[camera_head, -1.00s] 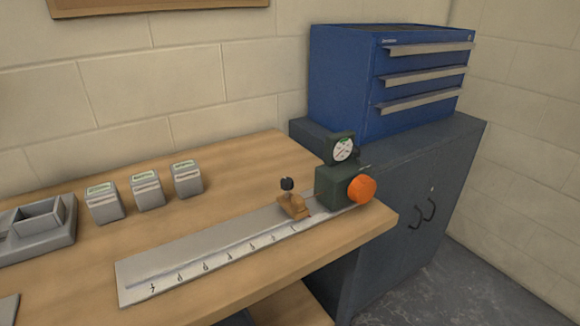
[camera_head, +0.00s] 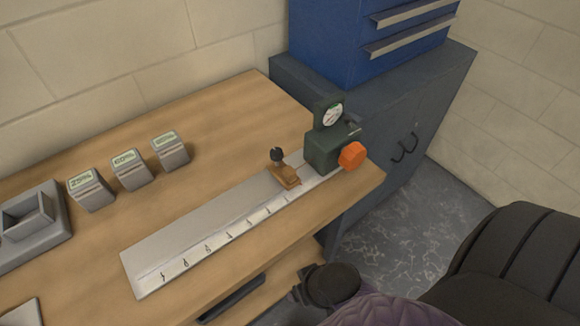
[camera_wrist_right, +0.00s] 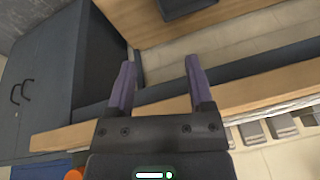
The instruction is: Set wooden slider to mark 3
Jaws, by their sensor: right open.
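The wooden slider (camera_head: 286,177), with a black knob on top, sits on the grey ruled plate (camera_head: 190,240) near its right end, close to the green block. The plate has a row of numbered marks along its front edge; the digits are too small to read surely. My right gripper (camera_wrist_right: 162,85) is open and empty in the right wrist view, near the table's front edge and away from the slider. In the head view part of my right arm shows at the lower right. My left gripper is not in view.
A green block (camera_head: 322,150) with a dial (camera_head: 333,114) and an orange knob (camera_head: 352,155) stands at the plate's right end. Several grey labelled blocks (camera_head: 130,171) and a grey tray (camera_head: 62,232) are at left. A blue drawer unit (camera_head: 340,40) stands on the dark cabinet (camera_head: 400,110) behind.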

